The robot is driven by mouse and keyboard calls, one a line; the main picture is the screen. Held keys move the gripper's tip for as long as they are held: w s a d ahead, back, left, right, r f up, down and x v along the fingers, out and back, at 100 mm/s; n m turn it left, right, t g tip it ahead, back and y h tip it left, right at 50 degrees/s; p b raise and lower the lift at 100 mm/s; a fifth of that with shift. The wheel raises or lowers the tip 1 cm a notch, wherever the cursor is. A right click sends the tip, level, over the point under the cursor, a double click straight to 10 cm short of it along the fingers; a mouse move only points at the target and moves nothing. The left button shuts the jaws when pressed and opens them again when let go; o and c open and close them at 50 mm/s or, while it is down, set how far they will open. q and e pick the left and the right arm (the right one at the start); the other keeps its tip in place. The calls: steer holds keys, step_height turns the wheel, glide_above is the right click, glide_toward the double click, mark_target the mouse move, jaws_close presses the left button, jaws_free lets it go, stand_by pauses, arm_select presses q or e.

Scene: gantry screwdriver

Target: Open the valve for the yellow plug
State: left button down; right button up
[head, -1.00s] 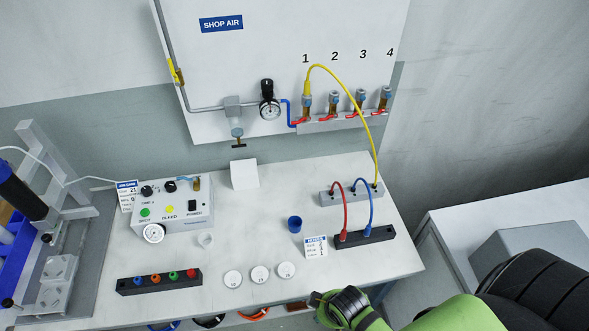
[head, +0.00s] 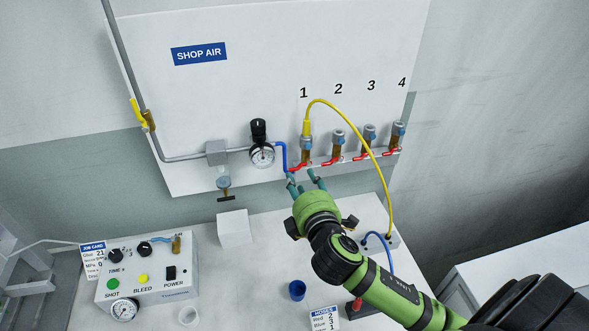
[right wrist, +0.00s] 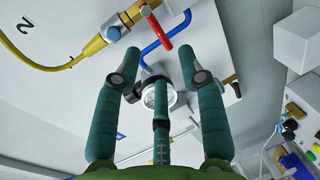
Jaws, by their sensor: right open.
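The yellow plug (head: 307,127) sits upright in the fitting at station 1 on the shop air panel, with its yellow hose (head: 372,150) arching down to the right. Below it is a brass valve (head: 306,157) with a red handle (head: 298,168) slanting down to the left. My right gripper (head: 305,181) is open and empty, just below and in front of this valve. In the right wrist view the red handle (right wrist: 178,28) lies just beyond the open fingertips, near the gap between them; I see no clear contact. The yellow plug (right wrist: 92,46) is at upper left there. My left gripper is not in view.
More valves with red handles, such as the one under 2 (head: 332,160), stand to the right. A blue tube (head: 284,155) and gauge (head: 262,155) are close on the left. A white block (head: 234,228) and control box (head: 148,270) stand on the bench below.

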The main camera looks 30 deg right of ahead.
mark_target(295, 169)
steer(key=p+x, duration=0.1)
steer(key=x, duration=0.4)
steer(key=shift+w+d+f, duration=0.15)
steer(key=shift+w+f, duration=0.05)
steer(key=shift+w, duration=0.15)
steer(key=shift+c, duration=1.2)
jaws_close()
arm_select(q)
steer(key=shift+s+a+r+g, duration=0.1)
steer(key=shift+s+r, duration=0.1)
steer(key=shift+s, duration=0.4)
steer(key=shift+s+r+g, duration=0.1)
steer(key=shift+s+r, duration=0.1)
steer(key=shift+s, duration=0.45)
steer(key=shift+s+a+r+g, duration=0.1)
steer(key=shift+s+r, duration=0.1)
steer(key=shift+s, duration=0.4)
